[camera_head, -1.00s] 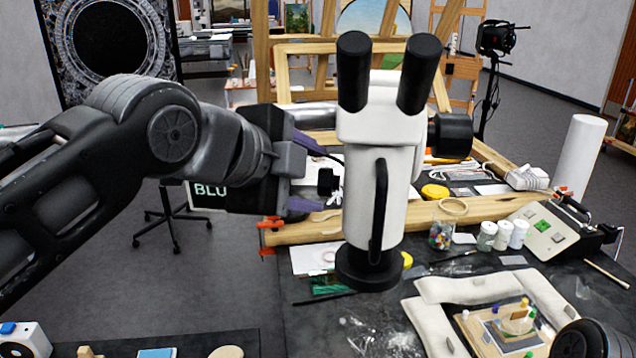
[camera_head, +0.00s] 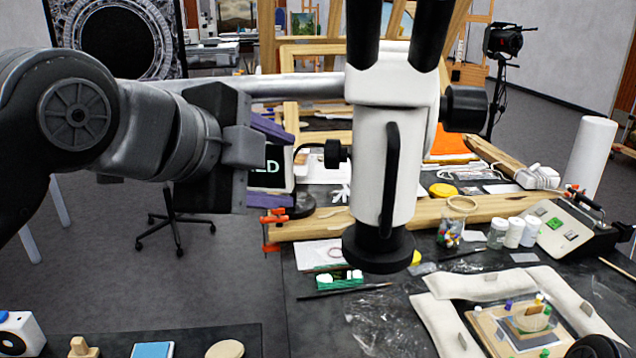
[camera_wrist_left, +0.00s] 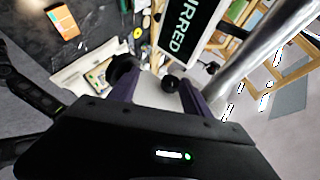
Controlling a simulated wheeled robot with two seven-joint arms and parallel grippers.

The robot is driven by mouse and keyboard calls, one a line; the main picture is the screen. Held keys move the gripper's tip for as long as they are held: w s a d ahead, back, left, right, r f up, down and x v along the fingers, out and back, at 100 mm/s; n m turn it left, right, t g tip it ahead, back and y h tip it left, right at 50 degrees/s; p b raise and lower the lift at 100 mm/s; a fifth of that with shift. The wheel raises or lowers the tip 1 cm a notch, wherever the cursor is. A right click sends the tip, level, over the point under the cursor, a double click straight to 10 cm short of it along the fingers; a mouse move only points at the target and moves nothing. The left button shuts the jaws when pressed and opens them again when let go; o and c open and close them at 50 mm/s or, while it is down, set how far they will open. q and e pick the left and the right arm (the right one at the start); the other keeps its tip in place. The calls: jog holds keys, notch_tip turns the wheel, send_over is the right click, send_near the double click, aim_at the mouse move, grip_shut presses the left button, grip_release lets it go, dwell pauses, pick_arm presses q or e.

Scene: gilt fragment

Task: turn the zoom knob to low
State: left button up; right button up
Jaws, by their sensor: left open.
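The white stereo microscope (camera_head: 372,150) hangs upright over the table, with black eyepieces on top and a black ring at its lower end. A small black knob (camera_head: 335,153) sticks out from its left side; a larger black knob (camera_head: 465,108) is on its right side. Which one is the zoom knob is not labelled. My left gripper (camera_head: 288,168) is open, its purple fingers pointing right at the small knob, a short gap away. In the left wrist view the small knob (camera_wrist_left: 170,83) shows between the fingers, untouched.
A screen (camera_head: 272,170) behind my left gripper is partly covered; the wrist view shows "URRED" on it. A metal bar (camera_head: 290,86) runs to the microscope above my gripper. White cushions (camera_head: 510,284) surround a painted fragment at lower right. Jars and a control box (camera_head: 572,230) stand right.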

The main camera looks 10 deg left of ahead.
pick_arm(q)
notch_tip(320, 180, down, 4)
jog(key=s+t+b, duration=0.1)
jog(key=t+b, duration=0.1)
jog(key=b, duration=0.3)
jog(key=m+t+h, duration=0.2)
send_near(326, 157)
jog(key=w, duration=0.1)
jog(key=shift+w+d+f, duration=0.2)
jog(key=shift+d+f, duration=0.05)
jog(key=shift+d, duration=0.15)
pick_arm(e)
notch_tip(326, 157, down, 8)
jog(key=shift+w+a+r, duration=0.15)
jog(key=shift+w+r, duration=0.1)
pick_arm(q)
jog(key=shift+p+x, duration=0.8)
jog(key=shift+x, duration=3.2)
jog(key=shift+a, duration=0.1)
pick_arm(e)
notch_tip(326, 157, up, 2)
pick_arm(q)
jog(key=shift+c, duration=0.3)
jog(key=shift+r, duration=0.1)
grip_shut()
